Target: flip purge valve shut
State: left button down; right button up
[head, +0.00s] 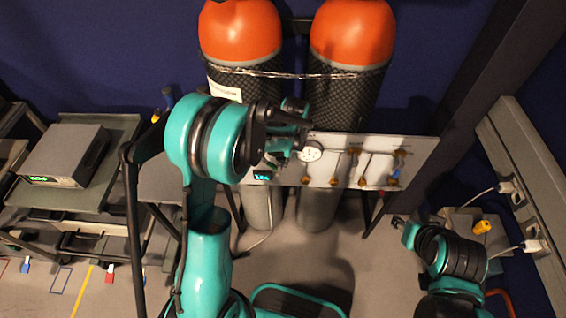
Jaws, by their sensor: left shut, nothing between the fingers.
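A pale valve panel (333,172) stands in front of two gas cylinders in the head view. It carries a round gauge (310,152), thin pipes with several brass fittings, and a small blue handle (394,178) near its right end. I cannot tell which fitting is the purge valve. My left gripper (296,124) is shut and empty, in front of the panel's upper left part and hiding some of it. Contact with the panel cannot be made out. My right gripper (399,222) is low at the right, below the panel and apart from it; its fingers are too small to judge.
Two orange-topped cylinders (241,33) (352,32) with black netting are held by a chain (290,74). A cart (105,190) with a grey instrument (64,155) stands at the left. A dark post (455,120) and a wall duct with plugs (525,170) bound the right side.

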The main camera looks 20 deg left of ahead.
pick_arm(q)
jog(key=shift+s+a+f+b, duration=0.1)
jog(key=shift+a+f+b, duration=0.3)
jog(key=shift+f, duration=0.25)
jog(key=shift+s+a+f+b, duration=0.1)
jog(key=shift+a+f+b, duration=0.25)
jog(key=shift+f, duration=0.3)
pick_arm(e)
jog(key=shift+f, duration=1)
pick_arm(q)
jog(key=shift+d, duration=0.1)
